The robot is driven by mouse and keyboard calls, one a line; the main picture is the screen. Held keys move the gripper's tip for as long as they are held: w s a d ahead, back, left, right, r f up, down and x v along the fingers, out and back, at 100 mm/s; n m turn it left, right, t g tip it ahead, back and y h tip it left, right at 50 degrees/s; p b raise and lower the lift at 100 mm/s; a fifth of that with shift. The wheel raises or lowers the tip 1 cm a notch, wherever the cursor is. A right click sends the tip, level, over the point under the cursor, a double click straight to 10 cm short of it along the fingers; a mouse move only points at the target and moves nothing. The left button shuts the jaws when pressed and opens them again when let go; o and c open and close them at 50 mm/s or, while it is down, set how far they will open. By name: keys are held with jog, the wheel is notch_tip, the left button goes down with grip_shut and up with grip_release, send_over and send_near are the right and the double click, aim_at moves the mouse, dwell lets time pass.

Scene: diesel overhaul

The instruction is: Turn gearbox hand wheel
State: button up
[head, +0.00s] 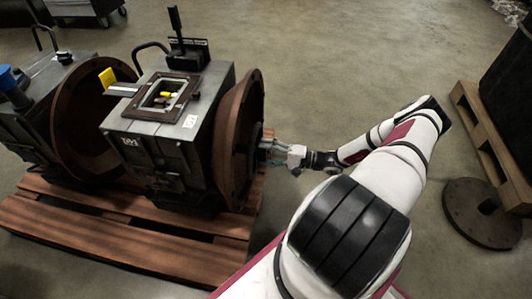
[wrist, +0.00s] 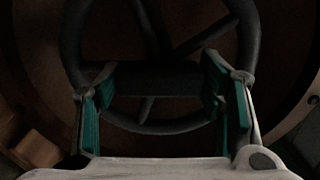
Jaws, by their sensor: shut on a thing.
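The gearbox (head: 150,152) is a dark grey housing on a wooden pallet, with a large rust-brown round flange (head: 228,140) on its right side. In the wrist view, the dark hand wheel (wrist: 151,127), a ring with spokes, fills the middle in front of the brown flange. My gripper (wrist: 158,78) has its teal-padded fingers on either side of a dark block at the wheel's middle and is shut on the wheel. In the head view, my gripper (head: 271,153) reaches the flange's right face from the right. The wheel is mostly hidden there.
The wooden pallet (head: 110,222) carries the gearbox and another dark unit (head: 40,95) at left. A loose round brown plate (head: 470,213) lies on the floor at right, by a second pallet (head: 490,140). The floor behind my arm is clear.

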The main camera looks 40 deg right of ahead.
dwell(0.3)
jog(key=o, duration=1.7)
jog(key=v, duration=1.2)
